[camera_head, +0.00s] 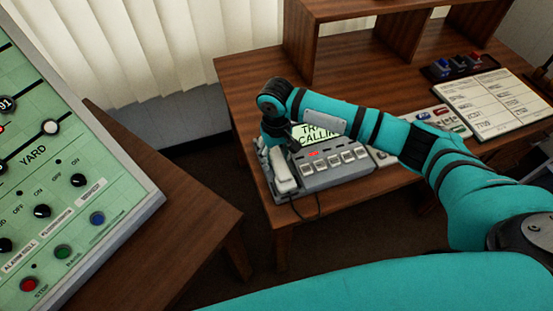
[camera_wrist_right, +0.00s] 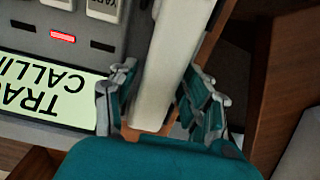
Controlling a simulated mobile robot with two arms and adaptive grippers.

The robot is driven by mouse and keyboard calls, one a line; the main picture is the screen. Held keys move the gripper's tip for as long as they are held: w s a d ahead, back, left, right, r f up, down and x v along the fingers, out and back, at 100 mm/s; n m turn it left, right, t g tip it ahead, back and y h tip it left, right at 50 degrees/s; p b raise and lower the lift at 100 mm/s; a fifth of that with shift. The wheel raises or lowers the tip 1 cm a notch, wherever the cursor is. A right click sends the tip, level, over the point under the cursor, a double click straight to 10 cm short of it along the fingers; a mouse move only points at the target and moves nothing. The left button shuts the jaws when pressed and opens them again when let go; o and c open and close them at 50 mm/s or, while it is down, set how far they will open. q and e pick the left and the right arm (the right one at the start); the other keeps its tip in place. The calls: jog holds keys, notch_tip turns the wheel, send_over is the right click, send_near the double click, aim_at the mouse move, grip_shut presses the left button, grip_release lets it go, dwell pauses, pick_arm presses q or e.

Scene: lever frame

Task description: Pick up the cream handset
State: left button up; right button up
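The cream handset (camera_head: 285,177) lies at the left end of the grey phone unit (camera_head: 335,175), on the wooden desk. The unit has a lit green screen reading "TRA... CALLIN..." and a row of grey keys. My right gripper (camera_head: 275,147) is down at the far end of the handset. In the right wrist view the handset (camera_wrist_right: 170,60) runs between the two fingers, one on each side. A gap shows between the handset and the right-hand finger, so the gripper looks open around it. The fingertips are hidden in the head view. My left gripper is not in view.
A green control panel (camera_head: 60,180) stands on a wooden desk at the left. A shelf (camera_head: 345,50) rises behind the phone. A switch block (camera_head: 460,66) and a printed board (camera_head: 493,102) are at the right. A dark cord (camera_head: 305,212) hangs at the desk's front edge.

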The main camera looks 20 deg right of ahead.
jog(key=c, duration=0.9)
grip_shut()
jog(key=shift+r, duration=0.15)
